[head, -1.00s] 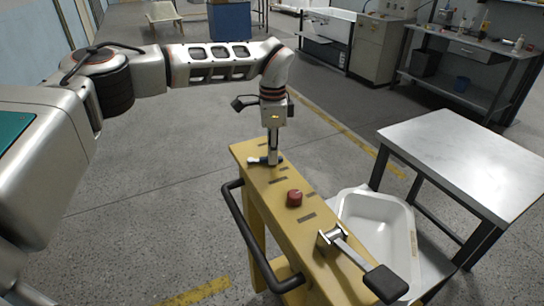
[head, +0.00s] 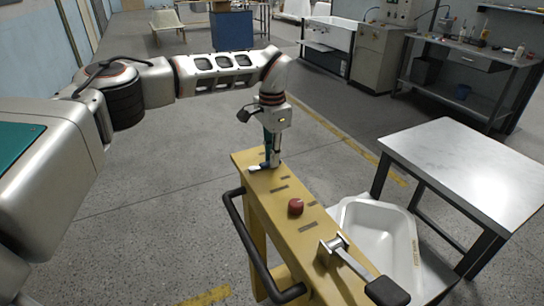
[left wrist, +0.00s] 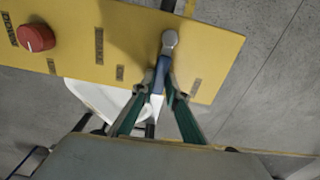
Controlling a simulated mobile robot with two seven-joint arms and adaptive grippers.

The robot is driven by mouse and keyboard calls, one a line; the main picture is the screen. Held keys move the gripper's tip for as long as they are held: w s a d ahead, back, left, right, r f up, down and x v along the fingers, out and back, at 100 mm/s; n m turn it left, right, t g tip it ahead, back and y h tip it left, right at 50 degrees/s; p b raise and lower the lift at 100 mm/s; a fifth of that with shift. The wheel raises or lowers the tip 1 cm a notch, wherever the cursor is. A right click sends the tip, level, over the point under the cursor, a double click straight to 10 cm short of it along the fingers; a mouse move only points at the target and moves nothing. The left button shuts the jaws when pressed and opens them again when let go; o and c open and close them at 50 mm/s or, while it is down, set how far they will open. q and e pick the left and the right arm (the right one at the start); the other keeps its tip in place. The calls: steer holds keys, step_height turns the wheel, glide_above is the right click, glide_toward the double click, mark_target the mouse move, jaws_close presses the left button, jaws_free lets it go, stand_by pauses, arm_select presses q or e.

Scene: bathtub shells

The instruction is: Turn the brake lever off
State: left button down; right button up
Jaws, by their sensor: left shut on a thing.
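A small lever with a blue handle (left wrist: 161,76) and a round pale metal end (left wrist: 170,41) sits at the far end of the yellow panel top. It also shows in the head view (head: 259,167). My left gripper (left wrist: 158,93) comes down from above, its green-padded fingers shut on the blue handle; it also shows in the head view (head: 270,165). The fingers partly hide the handle. A bigger lever with a black grip (head: 387,291) stands at the panel's near end, apart from the gripper. My right gripper is out of view.
The yellow panel (head: 270,202) carries a red button (head: 296,207) and several dark labels. A black rail (head: 242,235) runs along its left side. A white tub shell (head: 376,228) and a metal table (head: 465,165) stand to the right. The floor at left is clear.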

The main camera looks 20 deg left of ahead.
arm_select(q)
steer(key=c, duration=2.1)
jaws_free()
steer(key=shift+w, duration=0.1)
steer(key=shift+o, duration=0.6)
steer(key=shift+r, duration=0.15)
step_height(320, 180, up, 12)
